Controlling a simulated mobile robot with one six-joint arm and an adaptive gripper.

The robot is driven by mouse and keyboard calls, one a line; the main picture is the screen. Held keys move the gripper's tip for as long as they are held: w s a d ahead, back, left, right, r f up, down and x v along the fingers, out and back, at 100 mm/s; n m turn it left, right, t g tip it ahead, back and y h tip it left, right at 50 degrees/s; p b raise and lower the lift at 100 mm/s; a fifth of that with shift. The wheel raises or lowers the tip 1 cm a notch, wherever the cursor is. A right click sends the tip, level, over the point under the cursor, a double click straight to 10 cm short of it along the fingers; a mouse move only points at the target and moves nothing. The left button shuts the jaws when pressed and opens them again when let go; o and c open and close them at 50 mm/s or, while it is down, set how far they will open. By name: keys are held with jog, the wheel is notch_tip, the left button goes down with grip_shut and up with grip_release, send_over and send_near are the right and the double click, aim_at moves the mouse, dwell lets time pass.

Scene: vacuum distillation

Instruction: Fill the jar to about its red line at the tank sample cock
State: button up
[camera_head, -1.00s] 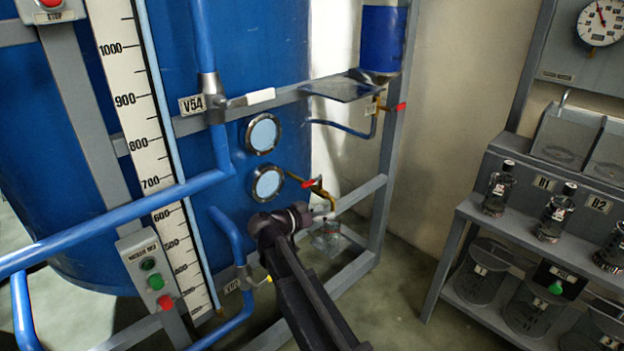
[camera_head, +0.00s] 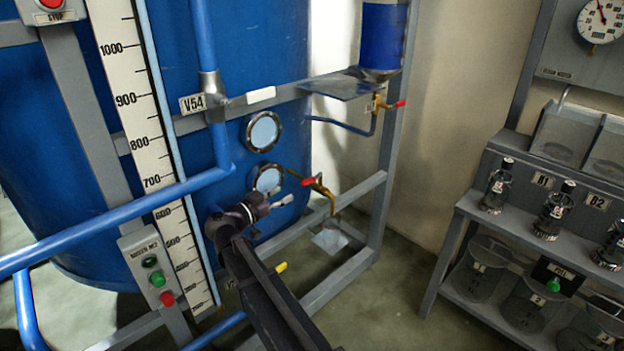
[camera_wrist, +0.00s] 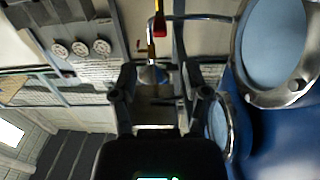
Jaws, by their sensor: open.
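The tank sample cock (camera_head: 318,188) is a brass valve with a red handle on the lower right of the blue tank (camera_head: 270,60); its spout curves down. Below the spout is a small clear, pale shape (camera_head: 330,238), apparently the jar; its red line and fill level cannot be made out. My gripper (camera_head: 275,203) is open and empty, left of the spout and apart from the jar, in front of the tank. In the wrist view, my open fingers (camera_wrist: 164,90) frame the space towards the cock (camera_wrist: 152,48) with its red handle.
Grey frame rails (camera_head: 362,190) and blue pipes (camera_head: 120,222) surround the cock. Two round sight glasses (camera_head: 263,131) are on the tank. A second red-handled cock (camera_head: 385,104) is at upper right. A rack (camera_head: 470,208) with bottles stands at right, with clear floor between.

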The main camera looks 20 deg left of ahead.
aim_at(314, 177)
jog(key=shift+x, duration=5.95)
grip_shut()
